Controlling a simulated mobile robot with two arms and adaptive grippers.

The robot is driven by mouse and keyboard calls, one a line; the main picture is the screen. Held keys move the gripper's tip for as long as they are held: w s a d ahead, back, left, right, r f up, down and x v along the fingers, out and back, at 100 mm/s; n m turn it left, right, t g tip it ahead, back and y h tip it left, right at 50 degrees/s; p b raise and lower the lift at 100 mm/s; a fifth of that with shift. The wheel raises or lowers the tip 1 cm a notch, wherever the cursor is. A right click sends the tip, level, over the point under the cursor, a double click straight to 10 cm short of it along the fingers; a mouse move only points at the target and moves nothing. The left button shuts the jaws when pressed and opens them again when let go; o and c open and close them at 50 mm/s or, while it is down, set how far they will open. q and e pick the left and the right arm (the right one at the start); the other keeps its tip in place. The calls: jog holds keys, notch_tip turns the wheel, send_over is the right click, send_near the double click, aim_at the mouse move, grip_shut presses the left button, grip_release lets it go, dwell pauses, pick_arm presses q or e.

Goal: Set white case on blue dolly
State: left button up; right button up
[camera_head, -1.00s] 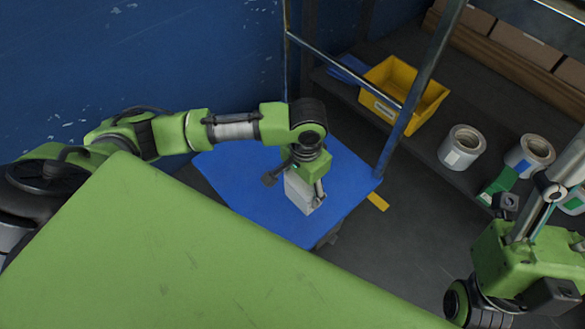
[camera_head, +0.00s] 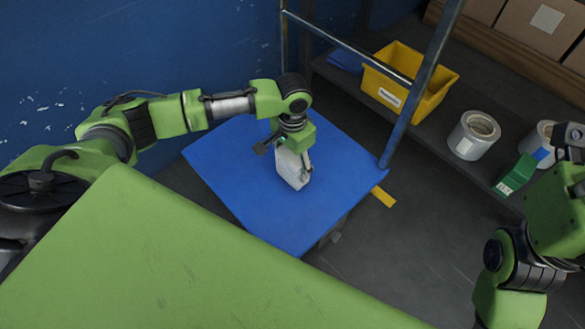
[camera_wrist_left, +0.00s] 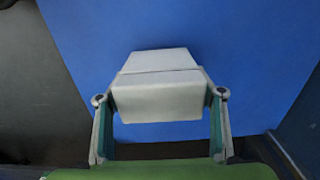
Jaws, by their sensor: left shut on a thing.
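The white case (camera_head: 291,168) is a small pale box with a lid seam, seen in the head view over the middle of the blue dolly (camera_head: 245,190). My left gripper (camera_head: 290,157) is shut on the case from above, one finger on each side. In the left wrist view the case (camera_wrist_left: 158,90) sits between the two fingers (camera_wrist_left: 160,125), with the blue dolly deck (camera_wrist_left: 250,50) beneath. I cannot tell whether the case touches the deck. My right arm (camera_head: 520,250) is at the right edge; its fingertips are not clearly seen.
A blue metal frame (camera_head: 425,85) stands at the dolly's right corner. Behind it, a dark shelf holds a yellow bin (camera_head: 425,95), silver rolls (camera_head: 473,135) and a green box (camera_head: 516,175). A blue wall (camera_head: 150,50) is behind. A yellow floor mark (camera_head: 383,197) lies beside the dolly.

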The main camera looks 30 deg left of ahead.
pick_arm(q)
jog(key=shift+f, duration=0.35)
jog(key=o, duration=1.2)
jog(key=shift+f, duration=0.1)
jog(key=shift+o, duration=0.2)
